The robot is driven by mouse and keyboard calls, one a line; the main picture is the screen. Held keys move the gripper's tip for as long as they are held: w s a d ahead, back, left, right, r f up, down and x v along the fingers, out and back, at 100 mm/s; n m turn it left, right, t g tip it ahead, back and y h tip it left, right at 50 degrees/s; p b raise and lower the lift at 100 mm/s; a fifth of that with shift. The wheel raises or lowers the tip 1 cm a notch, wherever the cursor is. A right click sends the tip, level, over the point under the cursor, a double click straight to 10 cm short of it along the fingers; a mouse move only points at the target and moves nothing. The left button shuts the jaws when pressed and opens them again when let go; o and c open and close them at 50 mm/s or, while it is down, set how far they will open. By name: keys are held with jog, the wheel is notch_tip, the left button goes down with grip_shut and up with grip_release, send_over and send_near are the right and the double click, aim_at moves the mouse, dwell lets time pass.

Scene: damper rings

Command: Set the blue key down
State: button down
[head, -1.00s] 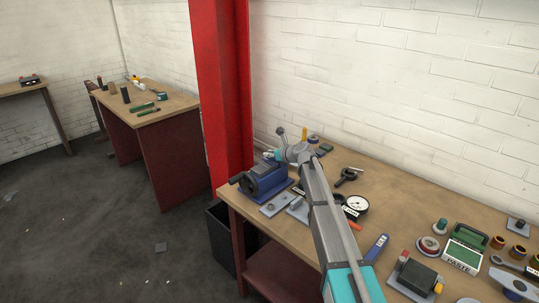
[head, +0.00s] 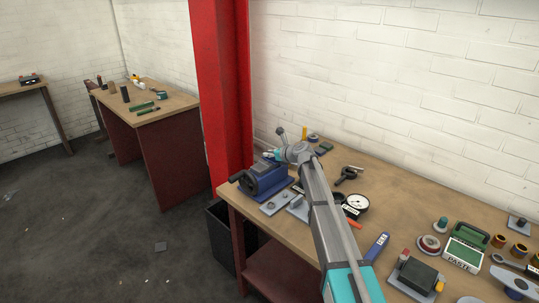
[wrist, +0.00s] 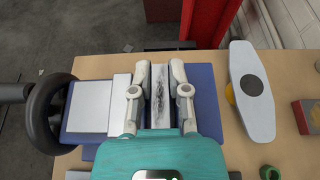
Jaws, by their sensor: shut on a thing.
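My gripper (wrist: 160,72) is at the vise (wrist: 206,100), with its two grey fingers on either side of a scuffed grey metal strip in the wrist view. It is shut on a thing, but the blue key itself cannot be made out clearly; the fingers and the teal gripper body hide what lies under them. In the head view the teal gripper end (head: 270,154) is above the blue vise (head: 266,180) at the left end of the bench.
The vise's dark handwheel (wrist: 45,110) sticks out left. A light oval plate (wrist: 252,90) lies right of the vise. A round dial gauge (head: 355,205) and a blue tool (head: 377,247) lie along the bench (head: 410,215). A red post (head: 225,90) stands behind.

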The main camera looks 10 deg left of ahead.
jog(key=shift+f, duration=0.1)
jog(key=c, duration=0.5)
grip_release()
jog(key=shift+c, duration=0.2)
